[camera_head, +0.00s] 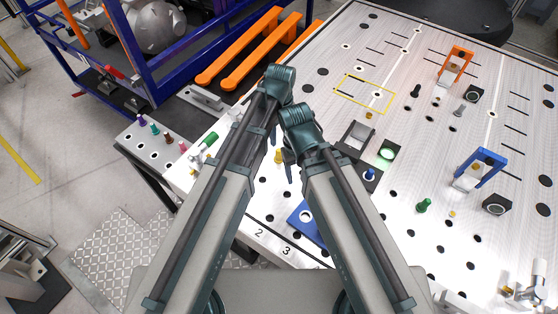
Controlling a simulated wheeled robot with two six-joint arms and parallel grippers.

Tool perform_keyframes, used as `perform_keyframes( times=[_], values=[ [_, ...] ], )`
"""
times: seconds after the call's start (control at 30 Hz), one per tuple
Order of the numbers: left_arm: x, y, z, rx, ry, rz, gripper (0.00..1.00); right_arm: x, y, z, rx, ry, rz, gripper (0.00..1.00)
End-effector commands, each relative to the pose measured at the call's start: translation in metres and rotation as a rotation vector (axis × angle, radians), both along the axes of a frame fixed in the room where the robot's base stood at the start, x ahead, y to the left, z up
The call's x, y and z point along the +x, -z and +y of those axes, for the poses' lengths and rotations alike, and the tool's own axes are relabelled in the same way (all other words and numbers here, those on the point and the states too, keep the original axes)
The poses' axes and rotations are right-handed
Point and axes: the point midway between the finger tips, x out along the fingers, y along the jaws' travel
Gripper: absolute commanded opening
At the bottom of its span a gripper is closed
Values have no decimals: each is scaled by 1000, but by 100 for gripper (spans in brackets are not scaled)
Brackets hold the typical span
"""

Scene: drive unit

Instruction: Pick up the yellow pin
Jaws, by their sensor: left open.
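The yellow pin (278,157) stands near the front edge of the perforated metal table, in the gap between my two arms. My left gripper (284,160) shows only in part there, as dark fingers right beside the pin. It is open, and the pin looks free, though the arms hide much of this spot and I cannot tell whether a finger touches it. My right arm's links rise on the right side of the gap; its gripper does not show.
A blue bracket (482,167), an orange bracket (456,62), a green pin (424,205) and a blue pin (370,174) stand to the right. A dark block with a square opening (355,138) sits close to my right arm. Several coloured pins stand on a left side shelf (137,152).

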Motion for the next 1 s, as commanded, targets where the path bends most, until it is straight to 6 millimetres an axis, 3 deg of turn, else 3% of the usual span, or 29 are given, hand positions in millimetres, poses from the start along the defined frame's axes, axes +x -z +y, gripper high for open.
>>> perform_keyframes(
  times=[0.03, 0.3, 0.67, 1.0],
  values=[
    [0, 15, 0, 0, 0, 0, 64, 0, 15, 0, 0, 1, 0, 64],
    [0, 50, 0, 0, 0, 0, 64, 0, 50, 0, 1, 2, -2, 64],
    [1, 56, 1, 0, 0, 0, 64, 0, 56, 0, 0, 2, -2, 64],
    [6, 92, 6, 0, 0, 0, 64, 0, 92, 0, -1, -5, -2, 64]
  ],
)
